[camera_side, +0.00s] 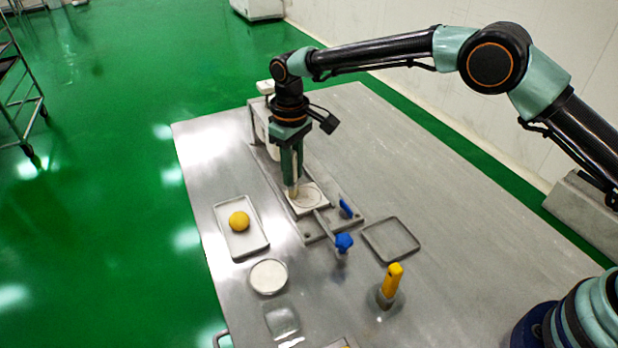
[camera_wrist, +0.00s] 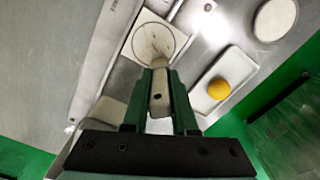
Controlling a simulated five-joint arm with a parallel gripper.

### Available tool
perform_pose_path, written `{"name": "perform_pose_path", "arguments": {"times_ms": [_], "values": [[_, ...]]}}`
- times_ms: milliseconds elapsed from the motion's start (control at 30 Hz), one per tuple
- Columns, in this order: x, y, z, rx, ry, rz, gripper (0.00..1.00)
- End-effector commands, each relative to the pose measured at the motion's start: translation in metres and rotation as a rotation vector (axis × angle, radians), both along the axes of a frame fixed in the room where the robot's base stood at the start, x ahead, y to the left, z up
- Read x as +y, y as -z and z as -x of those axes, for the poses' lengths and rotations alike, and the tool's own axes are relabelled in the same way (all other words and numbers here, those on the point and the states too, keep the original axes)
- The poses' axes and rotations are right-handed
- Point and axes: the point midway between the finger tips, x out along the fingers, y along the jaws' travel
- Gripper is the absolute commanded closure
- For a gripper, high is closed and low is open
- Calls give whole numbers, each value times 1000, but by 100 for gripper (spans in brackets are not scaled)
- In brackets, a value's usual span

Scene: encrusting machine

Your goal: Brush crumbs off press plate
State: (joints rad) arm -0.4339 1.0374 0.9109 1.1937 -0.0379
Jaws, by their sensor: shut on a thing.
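The press plate (camera_side: 310,203) is a pale square with a ring marked on it, set on the machine's metal base. In the wrist view the press plate (camera_wrist: 134,52) shows small brown crumbs (camera_wrist: 152,45) inside the ring. My gripper (camera_side: 291,182) is upright over the plate's left part. In the wrist view my gripper (camera_wrist: 160,92) is shut on a pale-handled brush (camera_wrist: 160,100). The brush's tan bristle end reaches the near edge of the ring. I cannot tell whether the bristles touch the plate.
A white tray (camera_side: 226,211) with a yellow ball (camera_side: 239,221) lies left of the machine. A round white dish (camera_side: 268,276), a clear square dish (camera_side: 282,320), an empty tray (camera_side: 391,257) and a yellow-handled tool (camera_side: 392,280) stand nearer. A blue knob (camera_side: 343,242) sticks out beside the base.

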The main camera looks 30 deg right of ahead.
Motion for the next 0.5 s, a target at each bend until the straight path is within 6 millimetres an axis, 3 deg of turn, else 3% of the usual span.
{"name": "perform_pose_path", "arguments": {"times_ms": [500], "values": [[-50, 0, 0, 0, 4, 0, 100]]}}
